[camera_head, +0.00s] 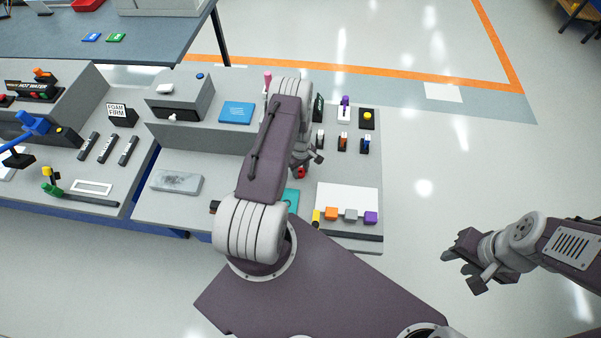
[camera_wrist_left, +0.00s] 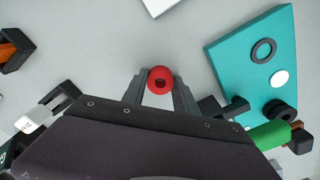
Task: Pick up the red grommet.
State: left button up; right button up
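The red grommet (camera_wrist_left: 160,80), a small ring with a dark centre, sits between the two fingertips of my left gripper (camera_wrist_left: 160,84) in the left wrist view. The fingers lie close against both its sides and appear shut on it. In the head view the red grommet (camera_head: 301,173) shows just below my left gripper (camera_head: 300,165), partly covered by my arm. Whether it is lifted clear of the grey surface is hard to tell. My right gripper (camera_head: 459,264) is empty and appears open, over the floor at the right.
A teal block (camera_wrist_left: 235,62) with a grey ring (camera_wrist_left: 263,51) and a white disc stands beside the left gripper. A green cylinder (camera_wrist_left: 270,135) lies close by. A white panel (camera_head: 347,196) and several coloured blocks are to the right. The floor at the right is clear.

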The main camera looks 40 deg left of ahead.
aim_at(302, 174)
pick_arm(q)
grip_shut()
jog(key=shift+r, duration=0.15)
jog(key=shift+w+r, duration=0.1)
jog(key=shift+r, duration=0.2)
jog(key=r, duration=0.1)
jog(key=r+b, duration=0.1)
jog(key=d+r, duration=0.1)
jog(key=shift+s+r+b, duration=0.25)
jog(key=shift+r+b, duration=0.05)
jog(key=shift+r, duration=0.1)
jog(key=s+d+r+b, duration=0.2)
jog(key=d+r, duration=0.4)
jog(key=d, duration=0.4)
jog(key=shift+s+r, duration=0.2)
jog(key=shift+s, duration=0.1)
